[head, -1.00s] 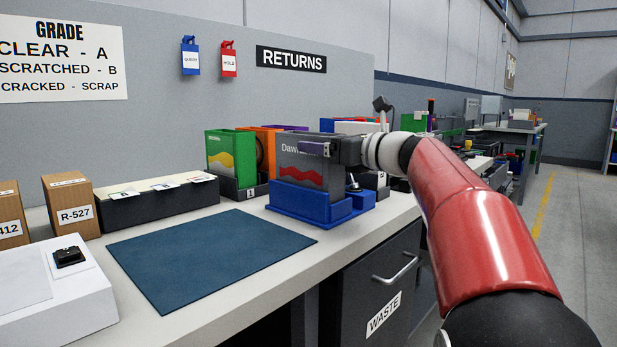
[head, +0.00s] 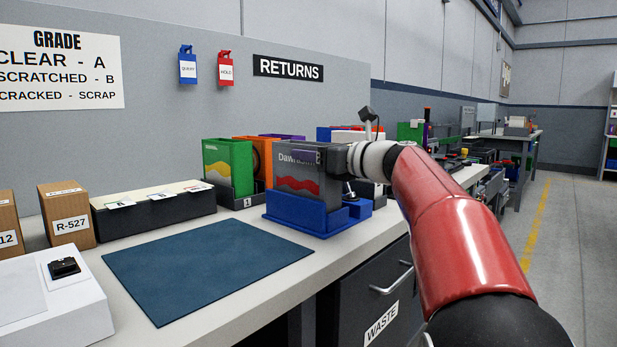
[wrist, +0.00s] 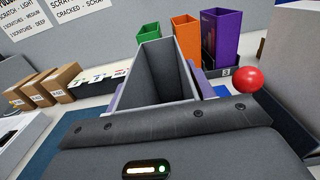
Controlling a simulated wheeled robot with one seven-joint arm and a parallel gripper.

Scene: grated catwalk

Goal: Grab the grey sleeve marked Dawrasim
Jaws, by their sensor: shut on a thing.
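The grey sleeve (head: 297,177) with a red wave and white lettering, partly covered by my gripper, stands upright in the blue holder (head: 290,228) on the bench. In the wrist view the sleeve (wrist: 150,75) shows as an open-topped grey box between my fingers. My gripper (head: 318,155) is shut on the sleeve near its top, with one purple-grey finger on each side. The sleeve's base is hidden inside the holder.
A green sleeve (head: 227,167) and an orange one (head: 254,151) stand in a dark rack behind left. A blue mat (head: 208,268) lies clear in front. Boxes (head: 68,214) stand at left.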

